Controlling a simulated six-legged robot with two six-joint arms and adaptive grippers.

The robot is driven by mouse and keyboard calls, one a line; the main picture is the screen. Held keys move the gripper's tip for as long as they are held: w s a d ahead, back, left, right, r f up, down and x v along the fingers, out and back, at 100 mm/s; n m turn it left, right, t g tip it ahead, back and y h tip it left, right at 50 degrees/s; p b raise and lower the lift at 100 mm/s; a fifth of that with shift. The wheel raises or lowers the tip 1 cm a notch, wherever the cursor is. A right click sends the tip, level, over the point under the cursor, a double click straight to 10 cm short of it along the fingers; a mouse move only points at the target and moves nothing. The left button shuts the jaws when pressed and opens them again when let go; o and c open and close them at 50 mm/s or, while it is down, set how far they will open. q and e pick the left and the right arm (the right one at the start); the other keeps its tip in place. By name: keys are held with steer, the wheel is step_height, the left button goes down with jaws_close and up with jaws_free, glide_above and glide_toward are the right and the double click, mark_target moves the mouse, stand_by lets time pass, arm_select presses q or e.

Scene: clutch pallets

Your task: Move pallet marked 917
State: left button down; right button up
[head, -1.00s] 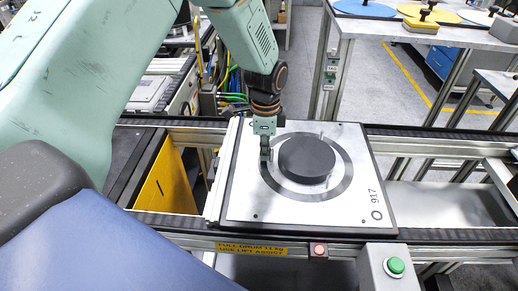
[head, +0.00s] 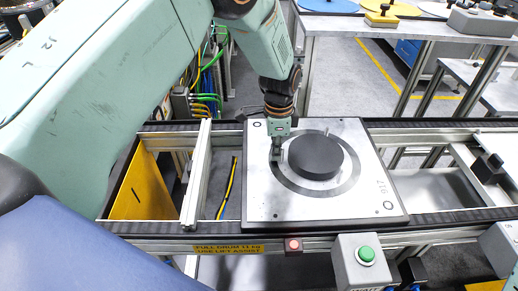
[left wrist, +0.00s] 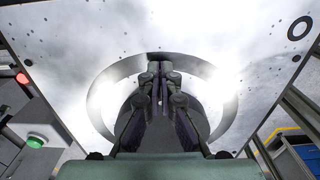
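The pallet marked 917 (head: 260,200) is a square light metal plate lying flat across the two conveyor rails. A black disc (head: 316,157) sits on it inside a dark grey ring, with a small upright pin at its far edge. My left gripper (head: 277,153) points down at the plate just left of the disc. In the left wrist view its fingertips (left wrist: 161,82) are close together over the plate (left wrist: 60,50). The fingers hide what, if anything, is between them. My right gripper is in neither view.
A pale crossbar (head: 197,175) spans the rails left of the pallet, with a yellow panel (head: 145,187) beyond it. The bay to the right is open, with a black fitting (head: 488,168). A green button box (head: 362,260) and red button (head: 293,245) stand in front.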

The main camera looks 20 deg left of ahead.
arm_select(q)
steer(key=shift+w+d+r, duration=0.15)
steer(key=shift+w+d, duration=0.3)
steer(key=shift+d, duration=0.2)
steer(key=shift+w+d, duration=0.1)
steer(key=shift+d, duration=0.2)
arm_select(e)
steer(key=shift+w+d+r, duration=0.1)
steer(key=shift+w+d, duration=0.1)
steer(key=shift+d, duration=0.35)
arm_select(q)
steer(key=shift+a, duration=0.15)
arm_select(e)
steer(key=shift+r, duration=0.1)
